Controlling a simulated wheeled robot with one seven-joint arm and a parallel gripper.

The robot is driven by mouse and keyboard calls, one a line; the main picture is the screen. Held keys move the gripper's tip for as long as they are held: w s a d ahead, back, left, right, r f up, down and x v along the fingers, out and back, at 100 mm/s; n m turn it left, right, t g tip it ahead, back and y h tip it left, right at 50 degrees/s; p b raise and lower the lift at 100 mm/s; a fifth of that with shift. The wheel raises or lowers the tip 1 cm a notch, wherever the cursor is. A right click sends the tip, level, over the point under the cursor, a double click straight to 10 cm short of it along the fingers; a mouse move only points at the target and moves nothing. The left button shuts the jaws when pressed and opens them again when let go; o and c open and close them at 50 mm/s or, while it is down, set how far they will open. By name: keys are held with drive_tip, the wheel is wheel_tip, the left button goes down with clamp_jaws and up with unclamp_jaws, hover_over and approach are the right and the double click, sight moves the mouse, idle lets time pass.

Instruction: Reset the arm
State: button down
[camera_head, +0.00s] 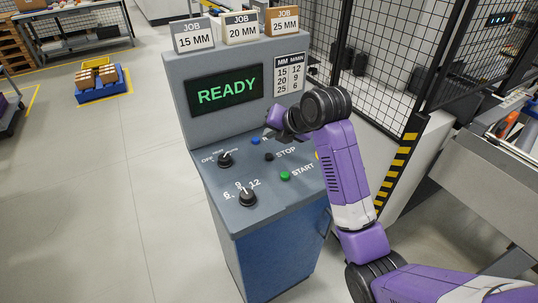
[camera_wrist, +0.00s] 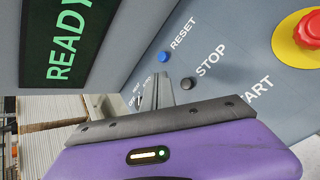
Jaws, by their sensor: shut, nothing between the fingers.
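My purple arm reaches over the grey control console (camera_head: 210,185). My gripper (camera_wrist: 160,88) is shut and empty in the wrist view. Its fingertips show against the panel near the blue RESET button (camera_wrist: 164,58) and black STOP button (camera_wrist: 187,83). I cannot tell the exact gap to the panel. In the head view, the blue button (camera_head: 255,141), black button (camera_head: 269,157) and green START button (camera_head: 285,176) are in the open, but my arm hides the fingertips and part of the RESET label. The screen (camera_head: 227,91) reads READY in green.
A selector knob (camera_head: 225,159) and a numbered dial (camera_head: 247,197) sit on the panel. A red emergency button (camera_wrist: 311,30) is at the wrist view's right. Three JOB cards, such as 15 MM (camera_head: 194,35), stand on top. Black mesh fencing (camera_head: 395,60) rises behind my arm.

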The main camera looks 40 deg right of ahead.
idle(0.4)
drive_tip(key=shift+w+m, duration=0.1)
drive_tip(key=shift+m, duration=0.3)
wheel_tip(320, 180, up, 7)
drive_tip(key=w+d+m+t+h, duration=0.2)
drive_tip(key=w+m+t, duration=0.15)
drive_tip(key=m, duration=0.45)
drive_tip(key=s+a+f+m+y+b, duration=0.1)
drive_tip(key=s+a+f+m, duration=0.4)
drive_tip(key=s+a, duration=0.4)
drive_tip(key=s+a+f+m+t+y+b, duration=0.1)
drive_tip(key=s+a+f+m, duration=0.4)
drive_tip(key=s, duration=1.4)
drive_tip(key=s+a+f+m+t+y+b, duration=0.1)
drive_tip(key=s+a+f+m, duration=0.5)
drive_tip(key=s+a, duration=0.6)
drive_tip(key=s, duration=0.3)
drive_tip(key=shift+a+y+b, duration=0.3)
drive_tip(key=shift+a, duration=0.1)
